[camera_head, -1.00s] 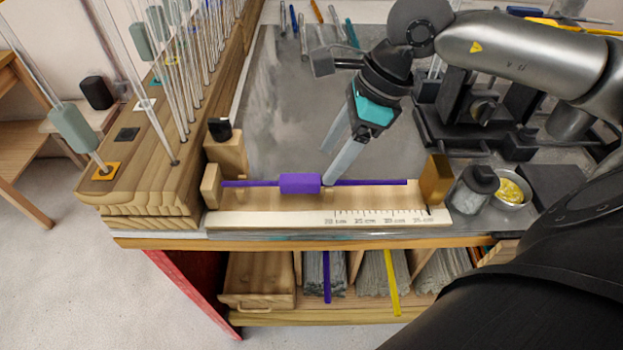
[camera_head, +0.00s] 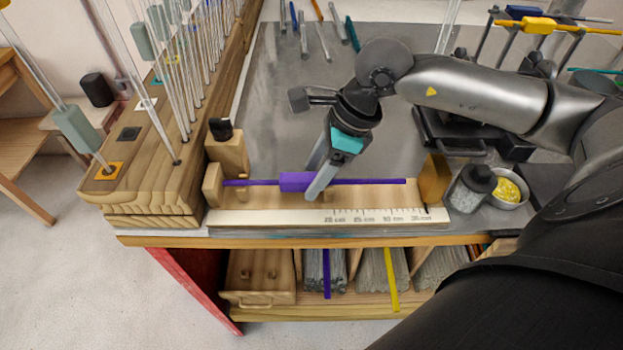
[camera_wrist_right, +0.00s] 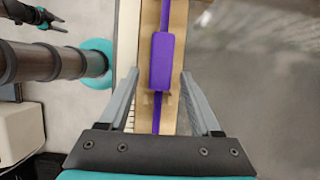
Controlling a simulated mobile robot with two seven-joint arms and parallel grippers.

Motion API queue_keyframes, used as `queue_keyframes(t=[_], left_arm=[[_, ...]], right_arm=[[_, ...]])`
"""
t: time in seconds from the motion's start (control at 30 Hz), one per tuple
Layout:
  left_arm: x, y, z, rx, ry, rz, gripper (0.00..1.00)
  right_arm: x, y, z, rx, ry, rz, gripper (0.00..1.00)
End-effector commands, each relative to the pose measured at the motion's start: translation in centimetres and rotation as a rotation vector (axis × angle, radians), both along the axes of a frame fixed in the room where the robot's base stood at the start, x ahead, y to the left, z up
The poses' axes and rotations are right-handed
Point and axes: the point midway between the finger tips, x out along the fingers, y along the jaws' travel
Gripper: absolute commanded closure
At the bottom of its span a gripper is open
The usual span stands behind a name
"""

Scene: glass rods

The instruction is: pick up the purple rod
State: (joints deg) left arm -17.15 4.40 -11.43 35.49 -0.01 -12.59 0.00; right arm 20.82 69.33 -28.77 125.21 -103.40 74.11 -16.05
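The purple rod (camera_head: 370,182) lies level along a wooden rest on the bench. It carries a thick purple sleeve (camera_head: 297,181) left of its middle. My right gripper (camera_head: 314,181) is open, with its fingers on either side of the rod at the sleeve's right end. In the right wrist view, the rod (camera_wrist_right: 156,120) runs between the two spread fingers, with gaps on both sides, and the sleeve (camera_wrist_right: 162,60) lies just beyond them. My left gripper (camera_wrist_right: 50,19) shows small at the top left of the right wrist view, its prongs apart and empty.
The rest has an end block (camera_head: 434,180) on the right and a printed scale (camera_head: 375,216) in front. A jar (camera_head: 470,188) and a bowl (camera_head: 508,190) stand to its right. A wooden rack (camera_head: 150,195) of upright glass rods stands left. Several loose rods lie behind.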

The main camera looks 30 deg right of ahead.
Motion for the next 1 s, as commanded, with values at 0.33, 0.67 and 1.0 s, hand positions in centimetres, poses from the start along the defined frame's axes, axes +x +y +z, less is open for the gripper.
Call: queue_keyframes(t=[0.33,0.67,1.0], left_arm=[[-0.1,0.21,0.0,0.003,0.002,-0.002,0.52],[-0.11,0.23,0.0,0.003,0.002,-0.002,0.52],[-0.09,0.23,0.0,0.003,0.002,-0.002,0.52]], right_arm=[[0.0,-0.03,0.03,0.0,0.0,0.0,0.76],[-0.01,-0.03,0.04,0.0,-0.001,0.0,1.0],[0.03,-0.03,0.14,0.0,-0.001,0.0,1.0]])
